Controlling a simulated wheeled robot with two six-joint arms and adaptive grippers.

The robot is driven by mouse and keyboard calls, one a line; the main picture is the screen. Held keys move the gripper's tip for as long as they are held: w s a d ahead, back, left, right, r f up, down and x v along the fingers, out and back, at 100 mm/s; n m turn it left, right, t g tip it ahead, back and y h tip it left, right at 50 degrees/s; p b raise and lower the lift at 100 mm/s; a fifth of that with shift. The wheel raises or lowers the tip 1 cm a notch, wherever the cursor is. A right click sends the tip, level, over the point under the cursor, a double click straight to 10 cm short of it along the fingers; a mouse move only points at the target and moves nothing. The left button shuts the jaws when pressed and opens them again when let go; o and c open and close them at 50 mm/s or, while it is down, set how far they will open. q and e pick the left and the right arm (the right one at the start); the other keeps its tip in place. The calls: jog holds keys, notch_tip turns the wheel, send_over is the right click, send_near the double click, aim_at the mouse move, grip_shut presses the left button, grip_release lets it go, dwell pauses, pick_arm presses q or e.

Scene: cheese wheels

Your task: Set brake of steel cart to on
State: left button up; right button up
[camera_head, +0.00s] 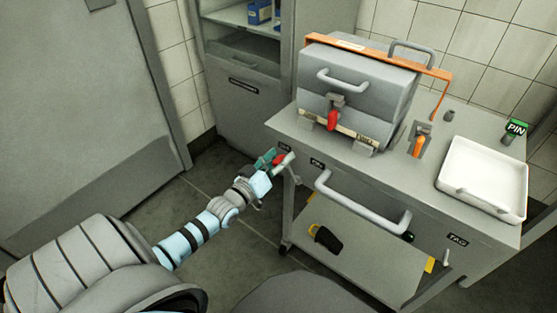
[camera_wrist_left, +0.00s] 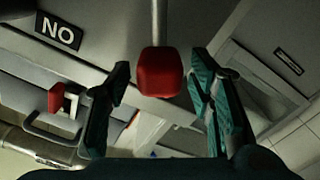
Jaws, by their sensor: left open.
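The steel cart (camera_head: 480,227) stands at the right in the head view. A red brake knob (camera_wrist_left: 158,72) on a thin rod is in the middle of the left wrist view, beside a dark NO-reading label (camera_wrist_left: 58,32) that looks like ON upside down. My left gripper (camera_head: 275,161) is at the cart's left front corner, with its teal fingers open on either side of the knob. The knob also shows as a small red patch (camera_head: 279,159) in the head view, partly hidden by the fingers. Whether the fingers touch it I cannot tell. My right gripper is out of view.
On the cart stand a steel box (camera_head: 355,85) with a red latch (camera_head: 332,120), an orange-handled lever (camera_head: 418,145) and a white tray (camera_head: 482,178). A bar handle (camera_head: 360,210) juts from its front. A grey cabinet (camera_head: 240,105) stands behind. Floor left of the cart is clear.

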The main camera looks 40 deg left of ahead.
pick_arm(q)
grip_shut()
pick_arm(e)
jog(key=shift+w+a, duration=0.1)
pick_arm(q)
jog(key=shift+r, duration=0.1)
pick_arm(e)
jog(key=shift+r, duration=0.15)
